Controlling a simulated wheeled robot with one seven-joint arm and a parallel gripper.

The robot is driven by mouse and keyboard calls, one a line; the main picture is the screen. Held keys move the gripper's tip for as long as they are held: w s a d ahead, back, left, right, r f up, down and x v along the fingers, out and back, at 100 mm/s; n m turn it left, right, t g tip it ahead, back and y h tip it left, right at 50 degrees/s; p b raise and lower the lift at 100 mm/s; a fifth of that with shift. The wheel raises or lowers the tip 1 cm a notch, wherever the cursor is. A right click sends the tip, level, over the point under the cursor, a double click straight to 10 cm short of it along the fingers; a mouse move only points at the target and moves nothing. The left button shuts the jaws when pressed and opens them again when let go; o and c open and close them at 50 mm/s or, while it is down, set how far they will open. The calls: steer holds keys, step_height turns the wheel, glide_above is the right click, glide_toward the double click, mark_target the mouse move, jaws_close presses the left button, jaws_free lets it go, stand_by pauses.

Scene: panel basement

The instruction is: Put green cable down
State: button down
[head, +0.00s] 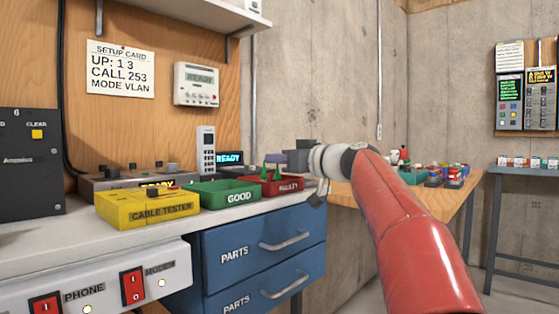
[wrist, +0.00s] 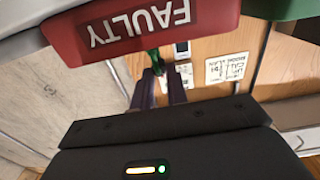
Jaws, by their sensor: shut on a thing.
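My gripper (wrist: 163,80) is shut on the green cable (wrist: 153,62), which shows as a small green piece at the fingertips in the wrist view. In the head view my gripper (head: 274,157) is over the red FAULTY tray (head: 291,187), and green ends of the cable (head: 277,171) hang below it. I cannot tell whether they touch the tray. The tray also shows upside down at the top of the wrist view (wrist: 90,40). The green GOOD tray (head: 222,196) stands left of the red one. The yellow cable tester (head: 148,208) is farther left.
The trays stand on a white bench (head: 60,232) above blue PARTS drawers (head: 262,246). A handset (head: 206,150) and a small READY display (head: 230,158) stand behind. A wooden table (head: 350,199) with several small coloured items is at right, partly behind my arm.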

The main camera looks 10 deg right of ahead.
steer(key=shift+f+b, duration=0.3)
steer(key=c, duration=1.4)
jaws_free()
steer(key=shift+s+d+r+p, duration=0.1)
steer(key=shift+r+p, duration=0.75)
steer(key=shift+p, duration=0.2)
steer(key=b+v, duration=0.1)
steer(key=v, duration=0.4)
steer(key=b+v, duration=0.2)
steer(key=v, duration=0.4)
steer(key=shift+s+d+f, duration=0.15)
steer(key=shift+s+f, duration=0.1)
steer(key=shift+s, duration=0.05)
